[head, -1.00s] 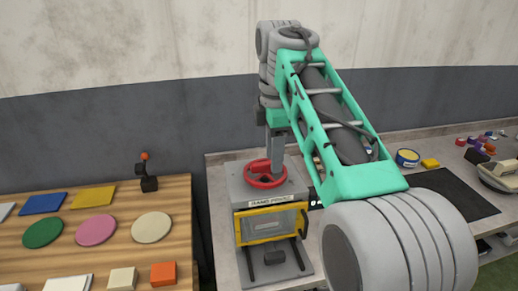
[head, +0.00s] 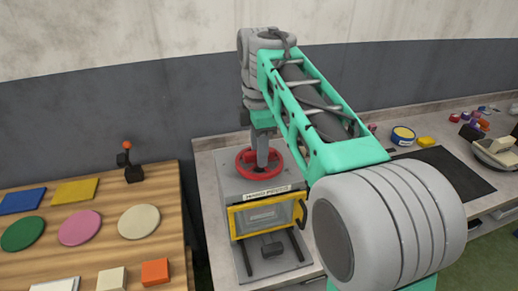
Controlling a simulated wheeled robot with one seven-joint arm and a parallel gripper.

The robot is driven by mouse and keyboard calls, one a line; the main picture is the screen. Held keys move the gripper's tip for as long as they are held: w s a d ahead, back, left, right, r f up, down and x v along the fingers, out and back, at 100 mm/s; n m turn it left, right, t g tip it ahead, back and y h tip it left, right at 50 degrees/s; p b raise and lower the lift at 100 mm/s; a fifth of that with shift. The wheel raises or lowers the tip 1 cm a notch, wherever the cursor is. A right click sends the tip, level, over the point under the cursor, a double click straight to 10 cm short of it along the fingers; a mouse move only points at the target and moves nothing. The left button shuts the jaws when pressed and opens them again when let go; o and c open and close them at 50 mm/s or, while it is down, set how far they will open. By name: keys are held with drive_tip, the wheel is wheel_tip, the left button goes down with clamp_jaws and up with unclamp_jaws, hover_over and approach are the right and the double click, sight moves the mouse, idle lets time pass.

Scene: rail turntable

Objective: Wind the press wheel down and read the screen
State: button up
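The hand press (head: 248,189) is a grey box with a label on its top front edge and a yellow-framed front (head: 266,213). Its red press wheel (head: 247,172) lies flat on top. My gripper (head: 262,164) points straight down at the wheel's middle from above. Its fingertips are too small and too hidden by the wheel to tell whether they are open or shut, or whether they touch it. I cannot make out a lit screen; the part behind the yellow frame looks grey.
A wooden table (head: 165,265) at the left holds coloured discs, plates and blocks, and a small dark lever with an orange knob (head: 127,146). On the right of the bench are a black mat (head: 455,172), a tin (head: 403,136), a yellow block (head: 426,141) and a bowl (head: 497,155).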

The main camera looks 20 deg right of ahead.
clamp_jaws()
idle(0.3)
idle(0.3)
